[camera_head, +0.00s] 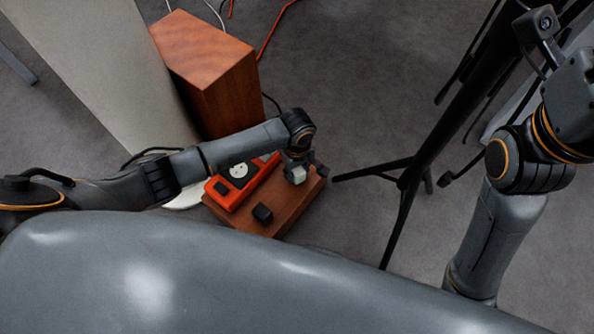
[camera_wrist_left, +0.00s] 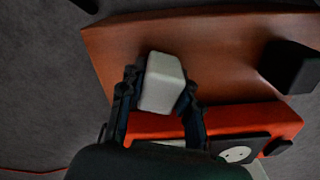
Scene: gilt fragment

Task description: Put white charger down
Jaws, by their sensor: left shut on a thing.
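The white charger (camera_head: 296,175) is a small block between the fingers of my left gripper (camera_head: 299,168). In the left wrist view the charger (camera_wrist_left: 163,80) shows large, with the dark fingers of the gripper (camera_wrist_left: 158,92) on both of its sides. My left gripper is shut on it, over the right part of a brown wooden block (camera_head: 283,205). Whether the charger touches the wood I cannot tell. An orange power strip (camera_head: 230,200) lies beside it along the wooden block, with a white round socket (camera_head: 239,170) showing. My right gripper is not visible, only its arm.
A black block (camera_head: 262,213) stands on the wood near the front edge. A tall wooden box (camera_head: 215,75) and a pale panel (camera_head: 105,75) stand behind at the left. A black tripod stand (camera_head: 410,170) is at the right. Grey floor (camera_head: 360,90) lies open between.

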